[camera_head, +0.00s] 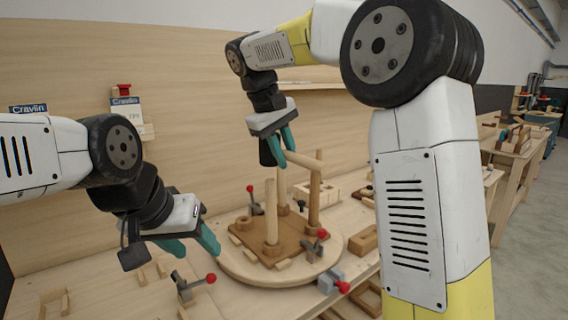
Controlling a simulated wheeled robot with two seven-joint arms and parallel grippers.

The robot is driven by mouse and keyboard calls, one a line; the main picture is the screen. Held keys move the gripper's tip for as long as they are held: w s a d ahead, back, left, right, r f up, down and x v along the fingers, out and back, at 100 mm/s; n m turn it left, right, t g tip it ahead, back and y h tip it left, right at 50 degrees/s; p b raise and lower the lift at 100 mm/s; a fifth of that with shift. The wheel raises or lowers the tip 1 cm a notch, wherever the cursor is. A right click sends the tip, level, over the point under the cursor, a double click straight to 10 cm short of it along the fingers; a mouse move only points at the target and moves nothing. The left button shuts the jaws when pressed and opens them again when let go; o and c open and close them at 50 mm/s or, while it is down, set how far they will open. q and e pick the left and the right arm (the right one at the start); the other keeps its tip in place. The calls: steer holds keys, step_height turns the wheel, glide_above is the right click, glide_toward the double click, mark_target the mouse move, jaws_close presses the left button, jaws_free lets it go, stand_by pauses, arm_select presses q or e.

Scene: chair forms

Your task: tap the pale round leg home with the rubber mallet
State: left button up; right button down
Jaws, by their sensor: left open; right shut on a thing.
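My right gripper (288,146) is shut on a pale wooden rod (304,161), perhaps the mallet's handle. A dark block (268,153) hangs beside its fingers; I cannot tell whether it is the mallet's head or part of my wrist. Several round wooden legs stand upright on a brown square seat board (254,237): a pale leg (271,208) at front left, one behind it (283,188), and one at right (314,197). I cannot tell which leg the task means. The rod's far end overlaps the right leg's upper part. My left gripper (196,246) is open and empty, left of the board.
The board lies on a round wooden disc (328,262). Red-knobbed clamps (191,285) stand around it, another (333,281) at its front right. Wooden blocks (363,240) lie on the bench at right. A wooden back panel (190,70) rises behind.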

stand_by(0.3)
step_height(320, 180, down, 6)
steer(key=shift+r, duration=2.15)
steer(key=shift+r, duration=0.1)
step_height(320, 180, up, 5)
steer(key=shift+f, duration=0.1)
